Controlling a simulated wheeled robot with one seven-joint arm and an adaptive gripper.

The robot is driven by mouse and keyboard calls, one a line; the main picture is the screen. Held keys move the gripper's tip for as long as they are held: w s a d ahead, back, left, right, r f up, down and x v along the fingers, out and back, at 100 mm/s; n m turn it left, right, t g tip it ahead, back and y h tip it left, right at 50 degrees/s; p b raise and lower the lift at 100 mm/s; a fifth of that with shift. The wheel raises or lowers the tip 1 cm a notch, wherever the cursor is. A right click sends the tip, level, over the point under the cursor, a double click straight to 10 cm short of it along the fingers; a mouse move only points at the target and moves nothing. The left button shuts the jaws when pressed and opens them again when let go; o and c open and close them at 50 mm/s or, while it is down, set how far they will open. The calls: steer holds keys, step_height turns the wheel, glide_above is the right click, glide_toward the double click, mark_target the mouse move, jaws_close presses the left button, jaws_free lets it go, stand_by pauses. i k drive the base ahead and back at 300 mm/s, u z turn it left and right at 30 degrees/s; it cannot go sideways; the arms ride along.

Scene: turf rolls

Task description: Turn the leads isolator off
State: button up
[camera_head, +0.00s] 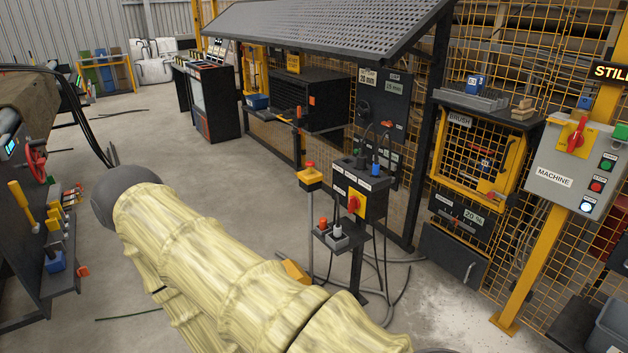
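A black box on a post (360,188) stands near the middle of the view, with cables plugged into its top. On its front is a rotary isolator with a red knob on a yellow plate (355,203); the knob looks roughly upright. The white labels on this box are too small to read, so I cannot confirm it is the leads isolator. A second red-on-yellow rotary switch (577,134) sits on a grey box marked MACHINE at the right. My arm, in a pale yellow sleeve, crosses the lower left, apart from both switches. My gripper is not in view.
A small shelf with plugs (338,238) juts out below the black box, and cables hang to the floor. A yellow box with a red button (309,174) stands left of it. Yellow mesh fencing lies behind. A dark rack (40,240) is at the left.

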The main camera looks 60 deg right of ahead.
mark_target(355, 203)
steer(key=z, duration=0.55)
steer(key=i, duration=1.15)
steer(key=z, duration=0.9)
